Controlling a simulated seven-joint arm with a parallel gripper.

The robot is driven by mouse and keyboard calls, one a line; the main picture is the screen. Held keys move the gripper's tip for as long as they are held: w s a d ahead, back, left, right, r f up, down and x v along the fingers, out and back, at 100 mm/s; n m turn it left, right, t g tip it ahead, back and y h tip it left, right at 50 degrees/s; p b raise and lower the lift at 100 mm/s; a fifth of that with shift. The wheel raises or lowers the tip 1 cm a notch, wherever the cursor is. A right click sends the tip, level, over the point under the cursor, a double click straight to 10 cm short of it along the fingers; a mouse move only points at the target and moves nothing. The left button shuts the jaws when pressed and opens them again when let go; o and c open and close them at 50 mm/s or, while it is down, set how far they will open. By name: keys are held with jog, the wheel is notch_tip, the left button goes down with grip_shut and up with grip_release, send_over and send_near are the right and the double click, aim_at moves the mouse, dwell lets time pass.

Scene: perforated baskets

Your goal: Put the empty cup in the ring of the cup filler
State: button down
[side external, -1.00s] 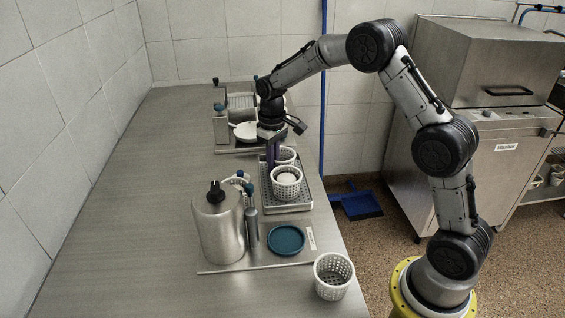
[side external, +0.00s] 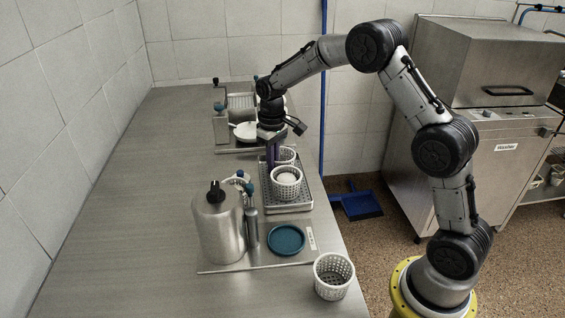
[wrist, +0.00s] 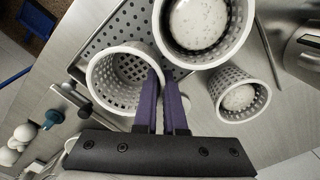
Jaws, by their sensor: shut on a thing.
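My gripper (wrist: 163,105) has its purple fingers shut on the right wall of an empty white perforated cup (wrist: 125,76) in the wrist view. In the side view this cup (side external: 286,154) shows partly behind my gripper (side external: 272,163), at the far end of the perforated metal tray (side external: 300,203); I cannot tell whether it touches the tray. A second cup with white content (side external: 286,178) stands close in front of it. It also shows at the top of the wrist view (wrist: 248,30). No filler ring is clearly visible.
A metal canister (side external: 218,230) and a teal disc (side external: 286,240) stand nearer the camera. Another cup with white content (wrist: 262,97) is partly hidden behind the canister in the side view. An empty basket (side external: 333,281) stands at the counter's front edge. The left counter (side external: 110,210) is clear.

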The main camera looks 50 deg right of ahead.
jog(key=shift+s+f, duration=0.15)
jog(key=shift+r, duration=3.65)
jog(key=shift+r, duration=0.15)
notch_tip(320, 180, up, 6)
jog(key=s+a+n+h, duration=0.1)
jog(key=s+a+n, duration=0.5)
jog(key=s+a, duration=1.15)
jog(key=shift+t, duration=0.3)
jog(key=shift+w+f, duration=0.2)
jog(key=shift+f, duration=3.25)
jog(key=shift+w+f, duration=0.2)
jog(key=shift+f, duration=3.25)
